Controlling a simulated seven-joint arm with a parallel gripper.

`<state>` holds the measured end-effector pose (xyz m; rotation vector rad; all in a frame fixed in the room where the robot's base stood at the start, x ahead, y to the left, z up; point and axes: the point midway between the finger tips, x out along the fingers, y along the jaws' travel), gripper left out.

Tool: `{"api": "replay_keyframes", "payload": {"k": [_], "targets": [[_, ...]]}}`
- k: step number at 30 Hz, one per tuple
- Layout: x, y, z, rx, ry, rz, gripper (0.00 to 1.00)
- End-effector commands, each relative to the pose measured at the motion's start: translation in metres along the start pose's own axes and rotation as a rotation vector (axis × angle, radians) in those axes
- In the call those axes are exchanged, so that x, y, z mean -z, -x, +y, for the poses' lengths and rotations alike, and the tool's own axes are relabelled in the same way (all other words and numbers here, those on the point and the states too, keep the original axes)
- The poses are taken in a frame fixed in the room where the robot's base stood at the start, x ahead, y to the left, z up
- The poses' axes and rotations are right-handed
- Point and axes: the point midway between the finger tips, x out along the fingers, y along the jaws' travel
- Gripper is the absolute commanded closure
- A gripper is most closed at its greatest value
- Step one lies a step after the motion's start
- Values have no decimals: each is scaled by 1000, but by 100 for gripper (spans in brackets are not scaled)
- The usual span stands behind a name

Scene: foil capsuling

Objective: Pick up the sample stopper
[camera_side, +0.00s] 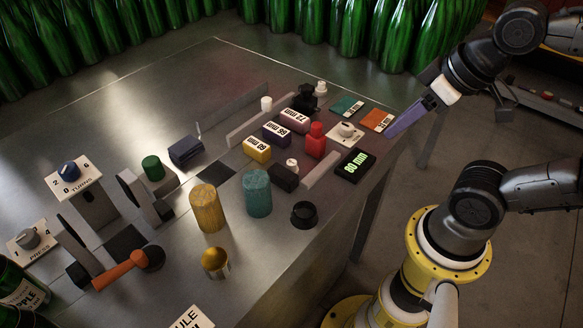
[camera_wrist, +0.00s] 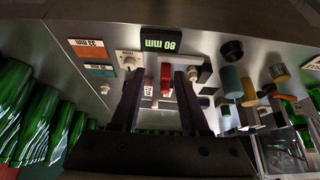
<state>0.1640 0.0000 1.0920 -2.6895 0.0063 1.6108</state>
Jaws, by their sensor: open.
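My gripper (camera_side: 398,128) hangs over the right edge of the metal table in the side view, apart from everything on it. In the wrist view my gripper (camera_wrist: 157,74) shows two dark fingers, apart and with nothing held. A red stopper-shaped piece (camera_side: 316,141) with a narrower top stands upright among the labelled blocks. It also appears beyond and between the fingertips in the wrist view (camera_wrist: 166,76). No label names the sample stopper, so I cannot tell for sure that it is this red piece. A black cap (camera_side: 304,214) lies near the front edge.
The 80 mm display (camera_side: 355,165), a white knob plate (camera_side: 346,134), and teal (camera_side: 346,107) and orange (camera_side: 376,120) cards lie nearby. Yellow (camera_side: 207,208) and teal (camera_side: 257,193) cylinders stand nearer the front. Green bottles (camera_side: 300,30) line the back.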

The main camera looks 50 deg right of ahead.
Motion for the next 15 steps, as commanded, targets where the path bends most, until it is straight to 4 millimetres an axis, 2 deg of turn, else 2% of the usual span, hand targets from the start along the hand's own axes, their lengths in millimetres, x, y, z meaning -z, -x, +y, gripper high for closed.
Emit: {"api": "replay_keyframes", "payload": {"k": [4,8,15], "targets": [[-2,0,0,-1,-119,-12,55],[5,10,0,-3,-365,-17,55],[46,23,-7,-32,-884,-99,55]]}}
